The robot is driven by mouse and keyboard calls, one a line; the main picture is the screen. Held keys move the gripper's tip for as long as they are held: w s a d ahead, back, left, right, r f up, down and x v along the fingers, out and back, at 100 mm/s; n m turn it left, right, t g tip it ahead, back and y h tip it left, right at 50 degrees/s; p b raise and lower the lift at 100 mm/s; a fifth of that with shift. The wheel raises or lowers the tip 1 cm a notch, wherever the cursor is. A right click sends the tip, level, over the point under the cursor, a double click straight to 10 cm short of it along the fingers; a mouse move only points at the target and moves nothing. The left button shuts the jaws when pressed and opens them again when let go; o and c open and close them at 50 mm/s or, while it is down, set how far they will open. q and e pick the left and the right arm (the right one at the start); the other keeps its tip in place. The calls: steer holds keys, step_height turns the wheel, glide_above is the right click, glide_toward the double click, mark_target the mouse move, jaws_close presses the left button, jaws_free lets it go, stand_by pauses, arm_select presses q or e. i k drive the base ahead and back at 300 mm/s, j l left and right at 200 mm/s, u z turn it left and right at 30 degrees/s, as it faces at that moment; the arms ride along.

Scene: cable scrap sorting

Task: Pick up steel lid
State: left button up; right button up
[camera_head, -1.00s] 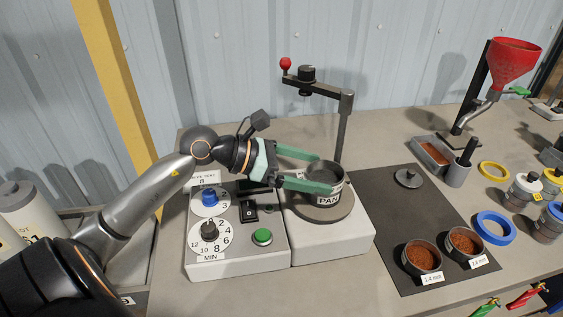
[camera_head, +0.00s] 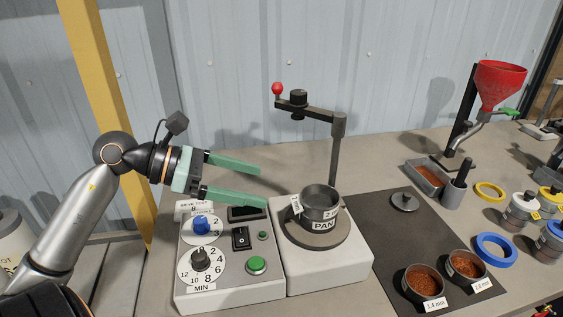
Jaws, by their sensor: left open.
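The steel lid (camera_head: 404,201) is a small dark grey disc with a knob on top. It lies flat on the dark mat (camera_head: 386,238), near the mat's back edge. My left gripper (camera_head: 264,186) has green fingers. It is open and empty, in the air above the control box and left of the steel pan (camera_head: 321,213). The pan, labelled PAN, stands on the round plate of the shaker. The lid is well to the right of my left gripper. My right gripper is not in view.
The clamp arm with a red knob (camera_head: 278,89) stands behind the pan. Two cups of brown granules, one a front cup (camera_head: 424,280), sit on the mat's front part. A blue ring (camera_head: 495,249), a yellow ring (camera_head: 489,191) and a red funnel (camera_head: 500,84) stand to the right.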

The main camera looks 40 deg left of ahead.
mark_target(406, 202)
steer(key=k+l, duration=0.75)
steer(key=l, duration=0.25)
